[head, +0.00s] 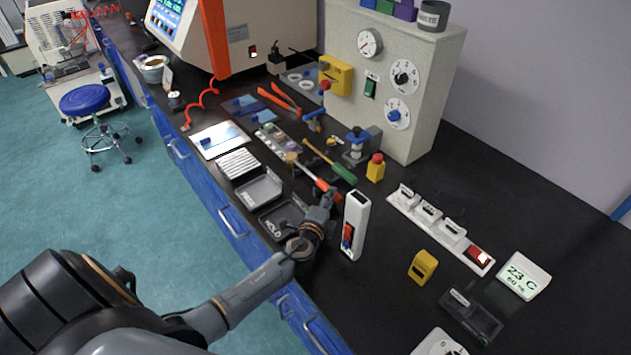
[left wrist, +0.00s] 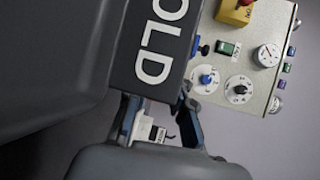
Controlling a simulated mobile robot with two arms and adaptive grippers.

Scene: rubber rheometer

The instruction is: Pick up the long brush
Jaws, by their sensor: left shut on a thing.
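The long brush (head: 307,173) has a tan head and an orange-red handle, and lies slantwise above the worktop in the head view. My left gripper (head: 328,199) is at the lower end of its handle and is shut on it; the fingers hide the grip itself. In the left wrist view, the two fingers (left wrist: 158,108) show at the bottom centre, but I cannot make out the brush there. My right gripper is in neither view.
A dark tray marked HOLD (head: 263,226) lies left of my gripper, and a white upright box (head: 357,212) stands close on its right. The grey control panel (head: 345,40) stands farther back.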

